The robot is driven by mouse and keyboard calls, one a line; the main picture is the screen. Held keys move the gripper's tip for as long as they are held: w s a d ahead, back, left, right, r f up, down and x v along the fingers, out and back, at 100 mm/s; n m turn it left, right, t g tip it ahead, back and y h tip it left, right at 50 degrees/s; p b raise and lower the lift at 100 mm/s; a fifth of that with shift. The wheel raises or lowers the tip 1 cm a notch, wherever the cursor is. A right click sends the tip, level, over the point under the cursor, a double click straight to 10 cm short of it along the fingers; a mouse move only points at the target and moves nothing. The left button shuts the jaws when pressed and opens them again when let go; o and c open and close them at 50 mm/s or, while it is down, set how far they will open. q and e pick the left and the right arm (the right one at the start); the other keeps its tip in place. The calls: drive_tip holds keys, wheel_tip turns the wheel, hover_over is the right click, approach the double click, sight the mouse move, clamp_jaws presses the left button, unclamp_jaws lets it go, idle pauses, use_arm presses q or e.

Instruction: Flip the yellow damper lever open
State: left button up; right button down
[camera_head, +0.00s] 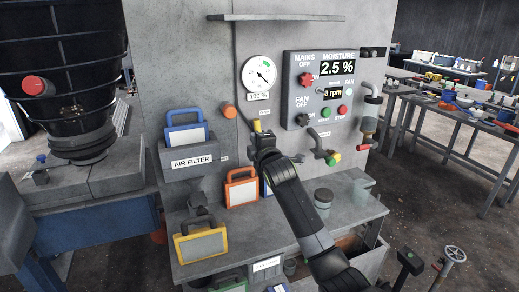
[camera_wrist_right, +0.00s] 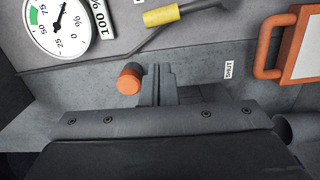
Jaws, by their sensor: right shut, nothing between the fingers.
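The yellow damper lever (camera_head: 257,126) is on the grey panel below the gauge. In the right wrist view its yellow grip (camera_wrist_right: 162,15) sits on a dark rod at the top, apart from my fingers. My right gripper (camera_head: 262,142) is shut and empty, right by the lever in the head view. In the right wrist view its closed fingers (camera_wrist_right: 158,75) point at the panel, beside an orange round knob (camera_wrist_right: 131,78). A label reading SHUT (camera_wrist_right: 228,69) is to their right. The lever's pivot is hard to make out. My left gripper is not in view.
The round gauge (camera_head: 259,74) and the control box (camera_head: 318,90) are above. The blue-handled filter (camera_head: 187,135) is at left; orange-handled (camera_head: 242,188) and yellow-handled (camera_head: 201,243) filters stand below. Valve handles (camera_head: 325,150) project at right.

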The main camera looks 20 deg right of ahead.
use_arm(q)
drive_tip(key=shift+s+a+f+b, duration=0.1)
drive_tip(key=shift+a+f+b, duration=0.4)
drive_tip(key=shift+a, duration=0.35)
use_arm(e)
drive_tip(key=s, duration=0.3)
drive_tip(key=shift+s, duration=0.4)
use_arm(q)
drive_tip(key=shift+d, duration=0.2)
